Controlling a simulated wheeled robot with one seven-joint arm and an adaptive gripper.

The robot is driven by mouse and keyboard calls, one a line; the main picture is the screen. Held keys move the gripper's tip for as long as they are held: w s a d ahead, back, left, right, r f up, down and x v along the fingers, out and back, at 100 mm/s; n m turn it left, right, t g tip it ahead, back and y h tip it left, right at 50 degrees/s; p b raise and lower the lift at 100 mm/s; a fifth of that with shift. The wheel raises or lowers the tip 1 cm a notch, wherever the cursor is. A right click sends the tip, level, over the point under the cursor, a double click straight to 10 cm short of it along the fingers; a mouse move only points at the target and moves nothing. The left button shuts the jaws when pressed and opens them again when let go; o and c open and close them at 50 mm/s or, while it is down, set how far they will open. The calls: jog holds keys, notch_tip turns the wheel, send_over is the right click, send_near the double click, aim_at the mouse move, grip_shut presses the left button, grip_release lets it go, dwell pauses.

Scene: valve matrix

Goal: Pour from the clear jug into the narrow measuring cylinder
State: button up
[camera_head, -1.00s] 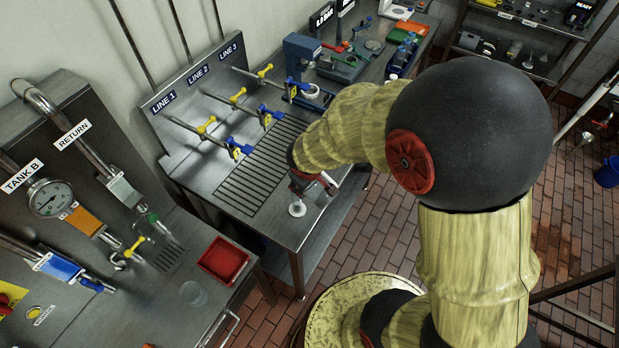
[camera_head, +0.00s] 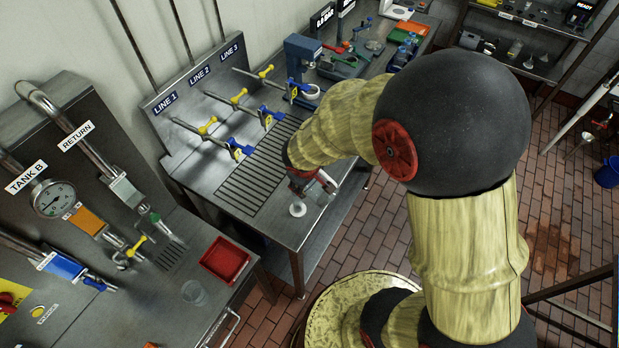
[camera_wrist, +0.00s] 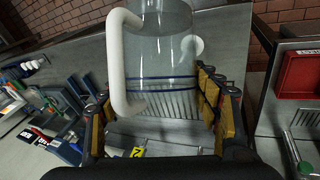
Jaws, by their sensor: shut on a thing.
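The clear jug (camera_wrist: 160,55) with a thick white handle (camera_wrist: 122,60) fills the upper middle of the wrist view. My gripper (camera_wrist: 160,112) is shut on it, with yellow-padded fingers on both sides. Dark blue lines cross the jug; I cannot tell its liquid level. In the head view my gripper (camera_head: 312,185) is over the front edge of the grated bench, and my arm hides most of the jug. A white round foot (camera_head: 297,209), seemingly the narrow measuring cylinder's, stands on the bench just below the gripper. It also shows beside the jug in the wrist view (camera_wrist: 192,47). The cylinder's tube is not clear.
The grated bench (camera_head: 225,205) carries three valve lines with yellow and blue handles behind the gripper. A red tray (camera_head: 226,260) and a clear beaker (camera_head: 194,292) stand on the left bench. A blue stand (camera_head: 302,55) and tools lie further back.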

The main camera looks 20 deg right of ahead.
jog(key=shift+w+a+r+n+g+h+p, duration=0.2)
jog(key=shift+r+g+h+p, duration=0.3)
jog(key=shift+p, duration=1)
jog(key=shift+w+a+r+n+g+h+p, duration=0.15)
jog(key=shift+g+h+p, duration=0.4)
jog(key=shift+p, duration=0.9)
dwell(2.6)
jog(key=shift+w+a+r+n+g+h+p, duration=0.15)
jog(key=shift+w+r+g+h+p, duration=0.15)
jog(key=shift+g+p, duration=0.3)
jog(key=shift+w+a+r+n+g+h+p, duration=0.15)
jog(key=shift+g+h+p, duration=0.2)
jog(key=shift+g+p, duration=0.25)
dwell(1.0)
jog(key=shift+w, duration=0.1)
